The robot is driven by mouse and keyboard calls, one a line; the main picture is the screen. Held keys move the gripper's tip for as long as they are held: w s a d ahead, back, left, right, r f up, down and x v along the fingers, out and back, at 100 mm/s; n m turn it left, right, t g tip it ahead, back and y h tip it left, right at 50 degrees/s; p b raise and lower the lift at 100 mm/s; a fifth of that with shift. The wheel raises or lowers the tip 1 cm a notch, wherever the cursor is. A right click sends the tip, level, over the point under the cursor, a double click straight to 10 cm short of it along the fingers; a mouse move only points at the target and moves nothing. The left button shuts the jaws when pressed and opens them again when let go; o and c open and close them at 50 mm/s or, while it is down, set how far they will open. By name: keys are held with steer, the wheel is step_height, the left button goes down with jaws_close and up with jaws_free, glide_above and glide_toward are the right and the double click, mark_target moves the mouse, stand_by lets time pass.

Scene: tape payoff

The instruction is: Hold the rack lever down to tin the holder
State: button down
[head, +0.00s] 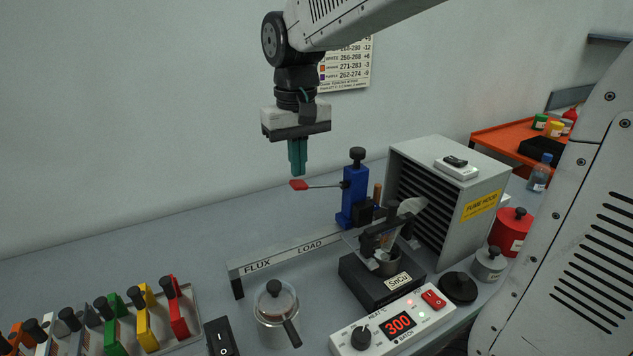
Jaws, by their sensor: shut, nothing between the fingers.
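My gripper (298,158) is shut and empty, its teal fingers pointing down. It hangs above the red-tipped rack lever (299,185), with the fingertips close to the red tip; I cannot tell whether they touch. The lever sticks out left from the blue rack (354,196) with a black knob on top, and looks roughly level. A dark holder (379,233) hangs from the rack over the solder pot (388,265) on a black base labelled SnCu. Its lower part and the solder surface are partly hidden.
A heater control (394,326) reading 300 stands in front of the pot, a grey fume hood (446,190) behind right. A lidded steel pot (276,312) stands by the FLUX/LOAD rail (285,254). Coloured holders (143,321) sit front left. The bench's back left is clear.

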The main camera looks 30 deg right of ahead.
mark_target(299, 183)
steer(key=shift+f, duration=0.15)
steer(key=shift+f, duration=3.15)
steer(key=shift+s+f, duration=0.3)
steer(key=shift+f, duration=0.5)
stand_by(0.7)
steer(key=shift+w+r, duration=0.25)
steer(key=shift+r, duration=0.55)
steer(key=shift+d+r, duration=0.1)
steer(key=shift+r, duration=3.6)
